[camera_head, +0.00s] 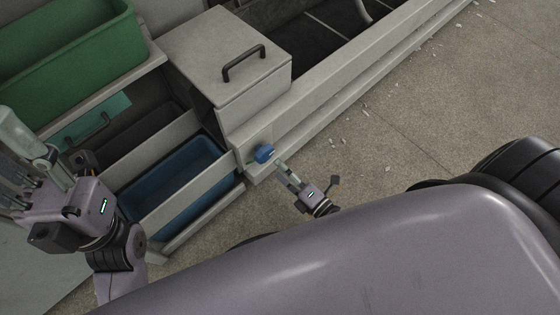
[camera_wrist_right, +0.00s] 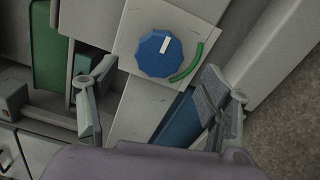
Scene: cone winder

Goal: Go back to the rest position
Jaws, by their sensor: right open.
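My right gripper (camera_head: 288,174) is low in front of the machine, close to a blue knob (camera_head: 264,153) on the front panel. In the right wrist view the gripper (camera_wrist_right: 160,110) has its two fingers spread wide, with nothing between them. The blue knob (camera_wrist_right: 159,54) with a white mark is ahead of the fingers, and a green arc is printed beside it. No contact between fingers and knob shows in that view. My left gripper (camera_head: 22,150) is at the left edge, and its fingertips are partly cut off, so its opening is unclear.
A grey box with a black handle (camera_head: 243,63) stands above the knob. A blue bin (camera_head: 178,183) sits in the lower shelf left of the knob, and a green bin (camera_head: 72,62) is at the upper left. Open floor (camera_head: 420,120) with scattered white scraps lies to the right.

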